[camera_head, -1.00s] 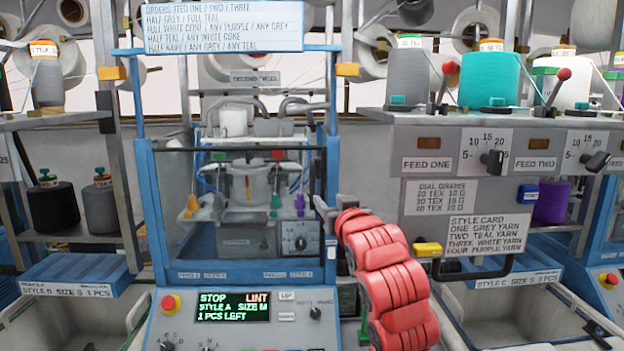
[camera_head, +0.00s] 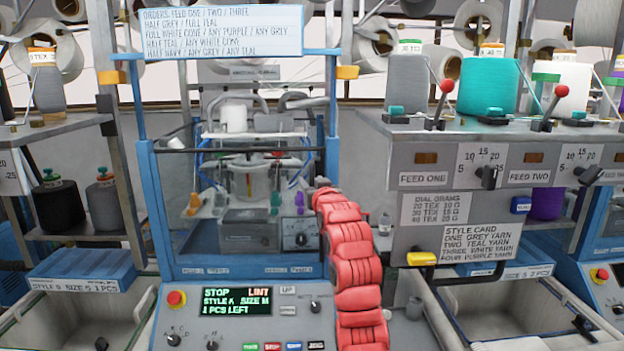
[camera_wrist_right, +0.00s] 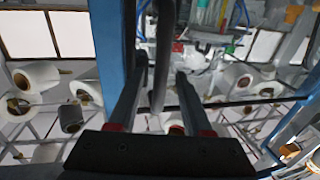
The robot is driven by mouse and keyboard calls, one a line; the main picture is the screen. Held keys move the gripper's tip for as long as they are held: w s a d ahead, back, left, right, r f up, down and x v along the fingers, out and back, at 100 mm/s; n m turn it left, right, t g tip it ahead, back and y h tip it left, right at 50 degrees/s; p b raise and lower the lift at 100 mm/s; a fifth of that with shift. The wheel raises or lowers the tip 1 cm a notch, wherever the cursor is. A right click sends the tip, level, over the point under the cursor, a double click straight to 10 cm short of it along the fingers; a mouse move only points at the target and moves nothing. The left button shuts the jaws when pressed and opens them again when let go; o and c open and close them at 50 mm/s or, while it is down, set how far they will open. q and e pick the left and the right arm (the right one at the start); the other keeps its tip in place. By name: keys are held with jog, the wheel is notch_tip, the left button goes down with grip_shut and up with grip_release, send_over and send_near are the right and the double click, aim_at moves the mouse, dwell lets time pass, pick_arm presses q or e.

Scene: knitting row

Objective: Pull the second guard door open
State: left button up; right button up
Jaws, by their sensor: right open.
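The second guard door (camera_head: 205,235) is a clear panel in the blue frame of the middle knitting machine (camera_head: 146,200). It looks shut, with the needle area showing behind it. My right gripper (camera_head: 322,191) is at the door's right edge, mostly hidden by my red arm in the head view. In the right wrist view, its two dark fingers (camera_wrist_right: 161,75) are spread apart. A dark upright bar (camera_wrist_right: 159,85), seemingly the door handle, runs between them; I cannot tell whether they touch it. My left gripper is not in view.
The control panel (camera_head: 257,325) with its display lies below the door. The feed shelf (camera_head: 400,150) with cones and red-knobbed levers stands right of my arm. Bins (camera_head: 500,310) flank the machine at lower left and right. A white order sign (camera_head: 222,30) hangs above.

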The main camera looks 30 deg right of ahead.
jog(key=shift+w, duration=0.15)
jog(key=shift+c, duration=0.2)
grip_shut()
dwell(1.2)
